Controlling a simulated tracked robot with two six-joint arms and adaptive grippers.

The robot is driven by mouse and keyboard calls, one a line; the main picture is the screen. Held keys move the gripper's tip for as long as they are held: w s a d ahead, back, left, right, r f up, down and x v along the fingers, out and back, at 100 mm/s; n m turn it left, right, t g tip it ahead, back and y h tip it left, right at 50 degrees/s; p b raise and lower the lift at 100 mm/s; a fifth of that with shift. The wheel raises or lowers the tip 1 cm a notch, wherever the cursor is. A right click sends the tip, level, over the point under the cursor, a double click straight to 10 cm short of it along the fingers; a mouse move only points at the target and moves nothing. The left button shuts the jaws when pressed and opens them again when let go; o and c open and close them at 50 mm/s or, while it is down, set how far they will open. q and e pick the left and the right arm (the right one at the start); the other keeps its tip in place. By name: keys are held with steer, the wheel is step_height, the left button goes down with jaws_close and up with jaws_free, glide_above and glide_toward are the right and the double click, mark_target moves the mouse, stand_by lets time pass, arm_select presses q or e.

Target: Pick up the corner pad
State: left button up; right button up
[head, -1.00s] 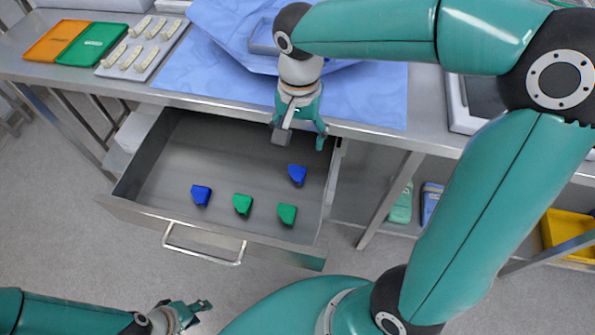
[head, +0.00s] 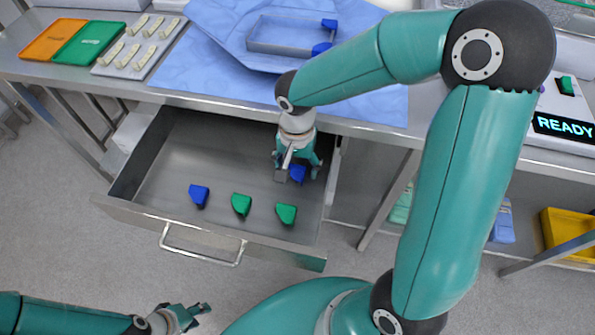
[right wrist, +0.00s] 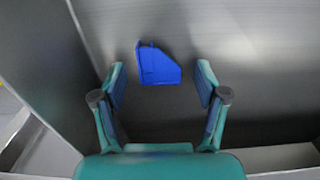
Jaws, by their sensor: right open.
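Several corner pads lie in the open drawer (head: 165,185). One blue corner pad (head: 198,195) is at the left, and two green corner pads (head: 241,204) (head: 286,213) lie to its right. Another blue corner pad (head: 299,173) is near the drawer's right wall, partly hidden by my right gripper (head: 298,175). In the right wrist view this blue pad (right wrist: 157,65) lies on the drawer floor between and just beyond the tips of my open right gripper (right wrist: 160,85). My left gripper (head: 192,314) is low at the left, outside the drawer; its finger opening is unclear.
The table (head: 380,133) edge runs above the drawer. A blue drape (head: 205,75) on it holds a frame (head: 265,45) with blue pads at its corners. Orange (head: 55,38) and green (head: 90,43) trays lie at the left. A READY display (head: 563,127) is at the right.

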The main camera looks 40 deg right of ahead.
steer(key=c, duration=0.9)
steer(key=shift+o, duration=0.2)
steer(key=shift+r, duration=0.15)
